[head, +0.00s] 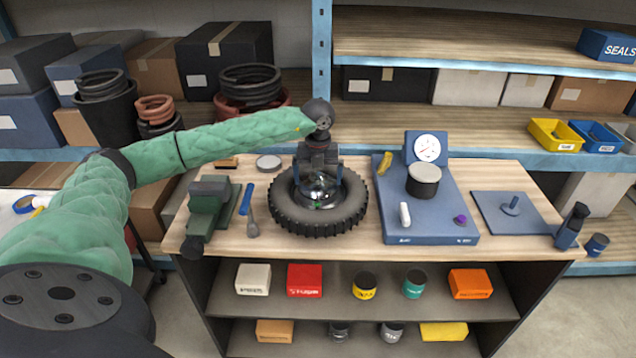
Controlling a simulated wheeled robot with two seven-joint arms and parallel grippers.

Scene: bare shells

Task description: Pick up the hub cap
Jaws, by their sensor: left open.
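A shiny, domed hub cap (320,192) sits in the middle of a black knobbly tyre (283,211) that lies flat on the workbench. My left gripper (320,181) reaches down from above the tyre, its fingers apart on either side of the dome. The jaws are open; whether the fingers touch the hub cap I cannot tell. The gripper hides the back of the dome. My right gripper is not in view.
A green vise (207,207), a blue-handled tool (247,198) and a grey round lid (268,162) lie left of the tyre. A blue stand with a dial (427,148) and a blue plate (490,222) are to the right. Shelves stand behind.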

